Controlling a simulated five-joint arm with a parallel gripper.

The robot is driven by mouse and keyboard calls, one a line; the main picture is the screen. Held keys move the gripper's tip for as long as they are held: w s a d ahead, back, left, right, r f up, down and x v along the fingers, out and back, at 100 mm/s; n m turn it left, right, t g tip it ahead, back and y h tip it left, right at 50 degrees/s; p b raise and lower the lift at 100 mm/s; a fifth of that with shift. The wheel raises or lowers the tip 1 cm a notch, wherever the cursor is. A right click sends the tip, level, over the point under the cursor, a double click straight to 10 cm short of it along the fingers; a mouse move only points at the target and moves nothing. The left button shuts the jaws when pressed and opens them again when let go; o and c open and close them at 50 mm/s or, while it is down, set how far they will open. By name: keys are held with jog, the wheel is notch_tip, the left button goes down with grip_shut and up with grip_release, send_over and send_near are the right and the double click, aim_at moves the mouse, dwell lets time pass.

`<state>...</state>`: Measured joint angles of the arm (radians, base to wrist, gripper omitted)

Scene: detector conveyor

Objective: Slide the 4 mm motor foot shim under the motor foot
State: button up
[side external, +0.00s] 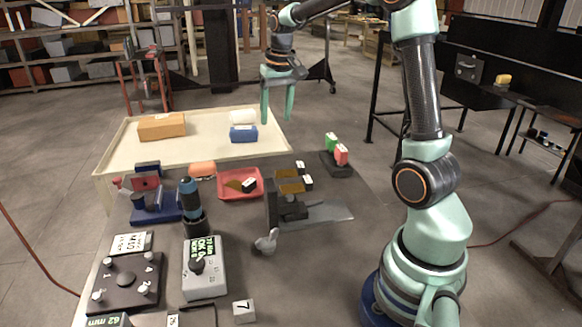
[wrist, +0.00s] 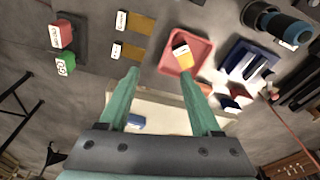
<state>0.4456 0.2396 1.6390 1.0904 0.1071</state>
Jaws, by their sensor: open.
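My gripper (side external: 277,112) is open and empty, raised above the far part of the bench. Its two fingers also show in the wrist view (wrist: 160,76), with nothing between them. A brass-coloured plate with a black-and-white tag (wrist: 185,60) lies in the red tray; it also shows in the side view (side external: 234,185). Two more tagged brass plates (side external: 291,188) sit on a dark stand right of the tray; they show in the wrist view (wrist: 138,48). Thickness marks are not legible, so I cannot tell which is the 4 mm shim. I cannot clearly identify the motor foot.
The red tray (side external: 224,192) is mid-bench. Left of it stand a blue-and-black cylinder (side external: 190,188) and a blue fixture (side external: 160,213). Red and green blocks (side external: 336,150) stand at right. A cardboard box (side external: 162,126) and blue box (side external: 243,134) occupy the cream table.

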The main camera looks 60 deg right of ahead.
aim_at(301, 167)
jog(key=d+f+m+g, duration=0.2)
jog(key=d+f+m, duration=0.1)
jog(key=d+f, duration=0.85)
jog(key=shift+y, duration=0.4)
jog(key=f, duration=0.3)
jog(key=d+f, duration=0.1)
jog(key=f, duration=0.3)
jog(key=d+f, duration=0.1)
jog(key=f, duration=0.2)
jog(key=shift+f, duration=0.35)
grip_shut()
